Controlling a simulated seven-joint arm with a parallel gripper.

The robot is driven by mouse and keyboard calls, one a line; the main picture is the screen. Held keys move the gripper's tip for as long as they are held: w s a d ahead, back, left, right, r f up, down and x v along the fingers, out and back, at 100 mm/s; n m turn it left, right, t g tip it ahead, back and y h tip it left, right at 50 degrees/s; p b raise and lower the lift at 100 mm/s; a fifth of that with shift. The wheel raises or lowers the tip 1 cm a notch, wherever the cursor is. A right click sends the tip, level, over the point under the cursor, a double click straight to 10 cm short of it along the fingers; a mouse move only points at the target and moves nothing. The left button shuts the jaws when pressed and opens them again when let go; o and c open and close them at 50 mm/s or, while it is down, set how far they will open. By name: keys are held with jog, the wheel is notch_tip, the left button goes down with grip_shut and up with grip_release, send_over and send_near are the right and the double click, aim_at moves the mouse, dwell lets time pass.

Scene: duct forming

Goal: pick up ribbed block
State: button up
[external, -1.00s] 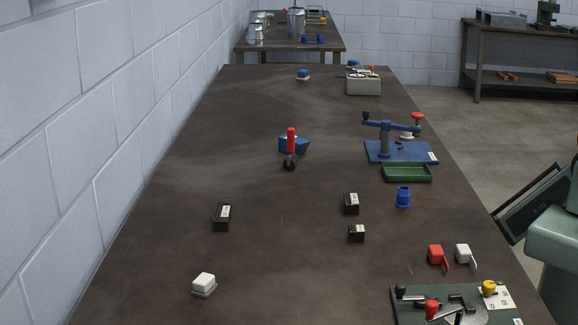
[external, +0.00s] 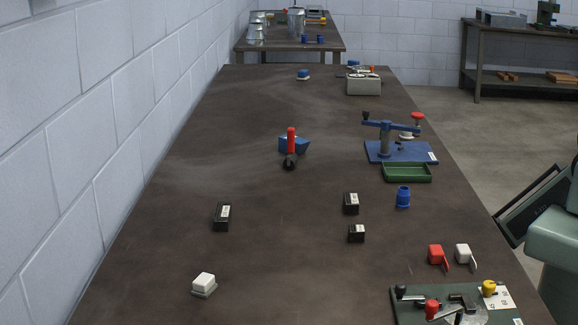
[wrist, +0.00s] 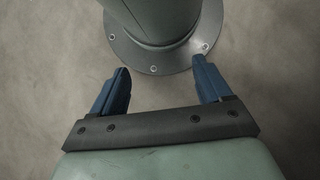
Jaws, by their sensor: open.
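Several small blocks stand on the brown workbench (external: 270,260) in the external view. One black block with a pale label (external: 222,216) is at the left; a second black block (external: 351,203) and a third black block (external: 356,233) are right of the middle. Ribs are too small to make out, so I cannot tell which is the ribbed block. My gripper (wrist: 162,64) shows in the wrist view with its two blue fingers apart and nothing between them. It hangs over bare floor beside my round base flange, and no block shows there.
A white block (external: 204,281) sits front left. A red-handled tool (external: 290,150) lies farther back. A blue cup (external: 403,196), green tray (external: 407,173), blue fixture (external: 400,152), red block (external: 436,254) and clamp plate (external: 408,309) line the right side. The left-centre bench is mostly clear.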

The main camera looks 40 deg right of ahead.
jog(key=shift+c, duration=0.7)
jog(key=shift+w, duration=0.1)
